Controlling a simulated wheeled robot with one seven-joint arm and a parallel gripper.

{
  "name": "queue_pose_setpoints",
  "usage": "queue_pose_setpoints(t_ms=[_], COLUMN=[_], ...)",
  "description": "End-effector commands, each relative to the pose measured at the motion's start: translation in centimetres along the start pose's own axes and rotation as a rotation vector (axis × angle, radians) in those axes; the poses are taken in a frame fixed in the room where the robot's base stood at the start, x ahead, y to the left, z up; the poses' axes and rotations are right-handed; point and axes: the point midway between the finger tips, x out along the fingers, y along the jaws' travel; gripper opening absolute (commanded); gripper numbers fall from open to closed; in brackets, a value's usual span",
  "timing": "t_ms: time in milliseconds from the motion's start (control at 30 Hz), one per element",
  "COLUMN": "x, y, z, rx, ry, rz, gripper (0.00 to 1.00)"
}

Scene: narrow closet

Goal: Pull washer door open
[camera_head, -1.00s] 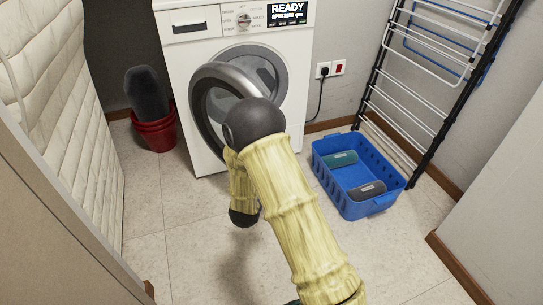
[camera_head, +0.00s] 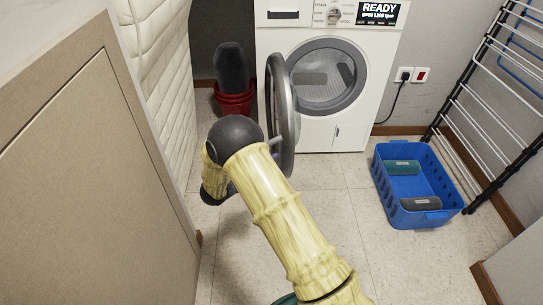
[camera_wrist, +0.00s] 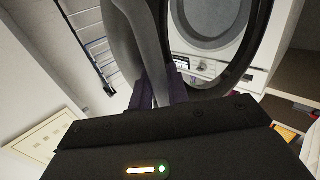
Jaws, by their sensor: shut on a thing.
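The white washer (camera_head: 330,75) stands at the back of the closet, its display reading READY. Its round grey door (camera_head: 283,115) is swung wide open to the left, seen nearly edge-on. The round opening (camera_head: 322,76) shows the drum inside. My gripper is mostly hidden behind my arm in the head view. In the wrist view my gripper (camera_wrist: 160,88) is shut on the rim of the door (camera_wrist: 136,45), with dark fingers at the rim. The washer body also shows in the wrist view (camera_wrist: 258,75).
A blue basket (camera_head: 420,190) with a green and a dark roll sits on the floor at right. A drying rack (camera_head: 490,100) leans behind it. A red bucket (camera_head: 233,103) stands behind the door. A quilted panel (camera_head: 165,85) bounds the left. Floor before the washer is clear.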

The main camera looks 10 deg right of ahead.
Motion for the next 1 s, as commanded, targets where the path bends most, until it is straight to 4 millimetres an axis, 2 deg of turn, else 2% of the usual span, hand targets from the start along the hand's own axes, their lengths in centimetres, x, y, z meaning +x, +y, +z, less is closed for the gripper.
queue_pose_setpoints(t_ms=[567, 600, 667, 1000], x=[-0.11, -0.12, -0.13, -0.41], y=[-0.45, -0.46, -0.47, -0.52], z=[-0.05, -0.06, -0.06, -0.11], rx=[0.002, 0.002, 0.002, 0.002], ry=[0.003, 0.003, 0.003, 0.002], rz=[0.032, 0.031, 0.031, 0.029], gripper=[0.0, 0.25, 0.37, 0.37])
